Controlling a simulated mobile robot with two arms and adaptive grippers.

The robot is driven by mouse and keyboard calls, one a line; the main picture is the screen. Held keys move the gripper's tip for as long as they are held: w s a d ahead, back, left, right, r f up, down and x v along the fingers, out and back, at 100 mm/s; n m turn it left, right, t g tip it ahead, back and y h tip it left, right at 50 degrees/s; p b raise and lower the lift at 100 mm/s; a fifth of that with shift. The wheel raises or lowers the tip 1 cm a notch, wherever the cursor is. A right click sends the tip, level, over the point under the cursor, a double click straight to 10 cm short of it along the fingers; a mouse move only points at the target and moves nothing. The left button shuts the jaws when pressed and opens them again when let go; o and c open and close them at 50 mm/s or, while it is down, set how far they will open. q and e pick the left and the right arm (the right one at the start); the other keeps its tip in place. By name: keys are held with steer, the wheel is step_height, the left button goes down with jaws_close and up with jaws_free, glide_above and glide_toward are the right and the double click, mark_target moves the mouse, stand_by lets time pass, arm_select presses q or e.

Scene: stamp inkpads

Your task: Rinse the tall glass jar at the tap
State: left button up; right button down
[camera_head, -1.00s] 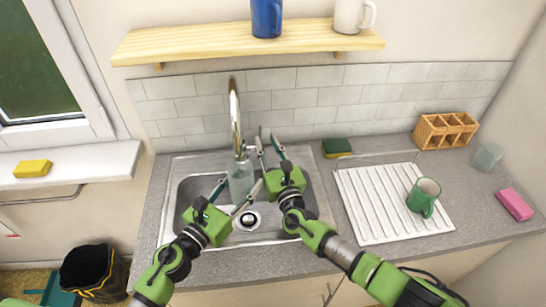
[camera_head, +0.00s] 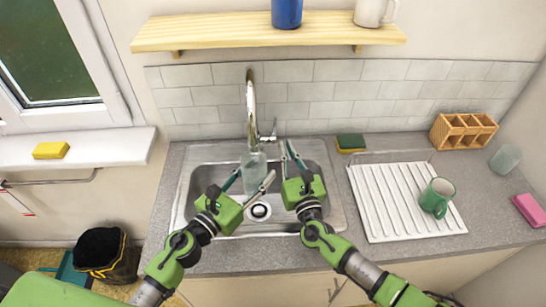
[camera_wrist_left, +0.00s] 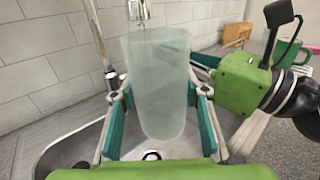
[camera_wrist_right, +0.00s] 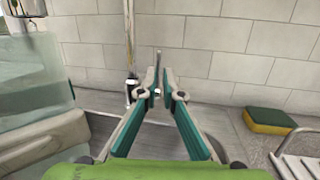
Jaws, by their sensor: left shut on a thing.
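The tall glass jar (camera_head: 254,168) is pale, clear and upright. It stands between the fingers of my left gripper (camera_head: 250,183), which is shut on it over the sink, below the tap (camera_head: 251,105). The jar also fills the middle of the left wrist view (camera_wrist_left: 158,85). No water stream can be made out. My right gripper (camera_head: 289,152) is empty and partly open, with a narrow gap between its fingers (camera_wrist_right: 159,90). It is just right of the jar, near the tap's lever (camera_head: 272,132). I cannot tell whether it touches the lever.
The steel sink (camera_head: 325,195) is under both grippers. A white draining rack (camera_head: 385,205) with a green mug (camera_head: 437,197) is to the right. A wooden caddy (camera_head: 463,131), a glass (camera_head: 505,158) and a pink sponge (camera_head: 529,210) are farther right.

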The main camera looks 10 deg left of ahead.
steer(key=w+d+r+m+h, duration=0.2)
steer(key=d+r+h, duration=0.15)
steer(key=r, duration=0.35)
steer(key=s+a+f+n+g, duration=0.1)
steer(key=s+f+n+g, duration=0.1)
steer(key=s+g, duration=0.35)
steer(key=a+r+x, duration=0.1)
steer(key=r+x, duration=0.1)
steer(key=x, duration=1)
steer(key=shift+w+a+f+y, duration=0.2)
steer(key=shift+w+a+y, duration=0.15)
steer(key=shift+w+a, duration=0.1)
steer(key=shift+w, duration=0.1)
